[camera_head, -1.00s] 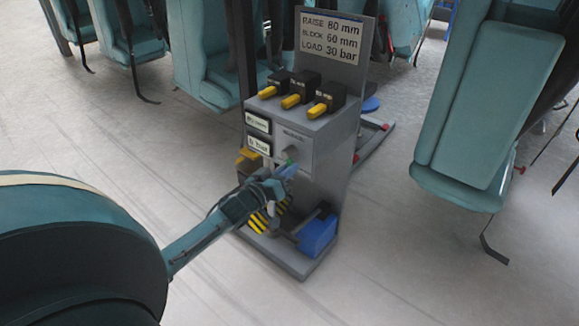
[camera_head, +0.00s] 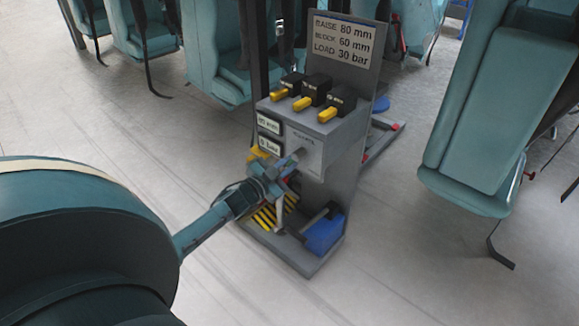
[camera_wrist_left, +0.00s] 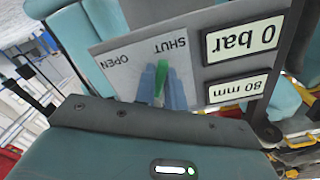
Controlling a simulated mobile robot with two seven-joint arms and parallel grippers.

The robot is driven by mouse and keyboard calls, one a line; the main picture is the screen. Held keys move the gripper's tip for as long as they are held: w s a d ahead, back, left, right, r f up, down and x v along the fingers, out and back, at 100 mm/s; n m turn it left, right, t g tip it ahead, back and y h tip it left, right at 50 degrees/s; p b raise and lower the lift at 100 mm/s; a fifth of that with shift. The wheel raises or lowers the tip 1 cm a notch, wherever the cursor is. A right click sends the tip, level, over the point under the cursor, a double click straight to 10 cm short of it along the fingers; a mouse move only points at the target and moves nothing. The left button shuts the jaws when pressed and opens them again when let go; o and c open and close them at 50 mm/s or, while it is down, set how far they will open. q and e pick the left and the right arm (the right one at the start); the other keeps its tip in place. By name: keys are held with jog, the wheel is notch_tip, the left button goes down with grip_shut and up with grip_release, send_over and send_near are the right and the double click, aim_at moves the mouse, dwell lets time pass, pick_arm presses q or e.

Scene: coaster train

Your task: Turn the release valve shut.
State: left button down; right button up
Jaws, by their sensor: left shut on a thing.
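The release valve is on the front of the grey control stand (camera_head: 345,185). In the left wrist view its green handle (camera_wrist_left: 160,76) shows between the two blue fingers of my left gripper (camera_wrist_left: 162,88). The valve plate (camera_wrist_left: 130,65) appears upside down, with OPEN and SHUT printed on it; the green handle's tip lies nearer SHUT. In the head view my left gripper (camera_head: 288,165) is at the valve and covers most of it. The fingers are closed on the handle. My right gripper is not in view.
Two displays read 80 mm (camera_head: 269,124) and 0 bar (camera_head: 265,145). Black blocks with yellow levers (camera_head: 327,114) sit on top of the stand, below a sign (camera_head: 343,38). A blue block (camera_head: 323,234) is at its foot. Teal seats (camera_head: 490,110) stand around; the floor at left is clear.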

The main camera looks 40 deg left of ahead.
pick_arm(q)
jog(key=shift+a+r+m, duration=0.15)
jog(key=shift+a+m, duration=0.1)
jog(key=shift+m, duration=0.5)
jog(key=shift+a+r+m, duration=0.15)
jog(key=shift+a+m, duration=0.05)
jog(key=shift+m, duration=0.55)
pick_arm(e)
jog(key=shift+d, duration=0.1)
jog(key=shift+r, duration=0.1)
pick_arm(q)
jog(key=c, duration=1.5)
grip_release()
jog(key=shift+o, duration=0.2)
jog(key=s+a+p, duration=0.1)
jog(key=s+p, duration=0.2)
jog(key=s, duration=1)
jog(key=shift+p, duration=0.3)
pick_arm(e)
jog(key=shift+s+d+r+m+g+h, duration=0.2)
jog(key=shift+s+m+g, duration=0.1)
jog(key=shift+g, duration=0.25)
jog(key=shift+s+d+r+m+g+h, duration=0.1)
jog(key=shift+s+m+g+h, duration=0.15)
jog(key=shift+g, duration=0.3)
pick_arm(q)
jog(key=shift+r, duration=0.2)
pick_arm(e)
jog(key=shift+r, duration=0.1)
